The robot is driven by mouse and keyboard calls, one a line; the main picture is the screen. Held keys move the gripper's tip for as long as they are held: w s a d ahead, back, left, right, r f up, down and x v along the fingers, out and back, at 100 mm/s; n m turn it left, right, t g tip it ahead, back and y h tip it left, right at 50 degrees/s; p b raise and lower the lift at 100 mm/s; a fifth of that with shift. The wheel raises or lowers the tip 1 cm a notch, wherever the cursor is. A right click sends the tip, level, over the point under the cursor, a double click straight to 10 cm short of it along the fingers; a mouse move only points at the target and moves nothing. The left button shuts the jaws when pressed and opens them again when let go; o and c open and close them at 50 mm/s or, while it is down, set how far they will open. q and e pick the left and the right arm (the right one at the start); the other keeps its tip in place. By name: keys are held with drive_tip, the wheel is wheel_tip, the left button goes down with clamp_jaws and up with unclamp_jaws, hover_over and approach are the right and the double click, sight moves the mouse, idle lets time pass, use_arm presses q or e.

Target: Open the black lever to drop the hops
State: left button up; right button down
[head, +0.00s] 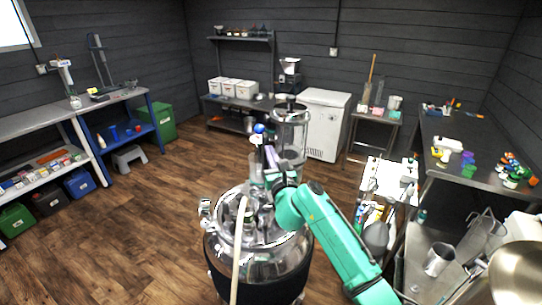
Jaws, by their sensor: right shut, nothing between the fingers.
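A steel kettle (262,258) with a shiny domed lid stands in the lower middle of the head view. A clear cylinder (290,133) with a dark top rises above and behind the lid. My right arm, green, comes in from the lower right over the lid. My right gripper (269,158) is shut and empty, just left of the clear cylinder's lower part; I cannot tell whether it touches anything. I cannot make out the black lever; the gripper and wrist hide part of the fittings there. My left gripper is not in view.
A pale hose (239,245) runs down the kettle's front. A blue knob (259,128) stands up beside the cylinder. A cluttered trolley (385,185) and a steel bench (470,150) are close on the right. Wooden floor (145,220) is clear on the left.

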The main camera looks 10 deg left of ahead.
idle(0.6)
drive_tip(key=b+v, duration=0.3)
drive_tip(key=v, duration=1.1)
drive_tip(key=shift+s, duration=0.25)
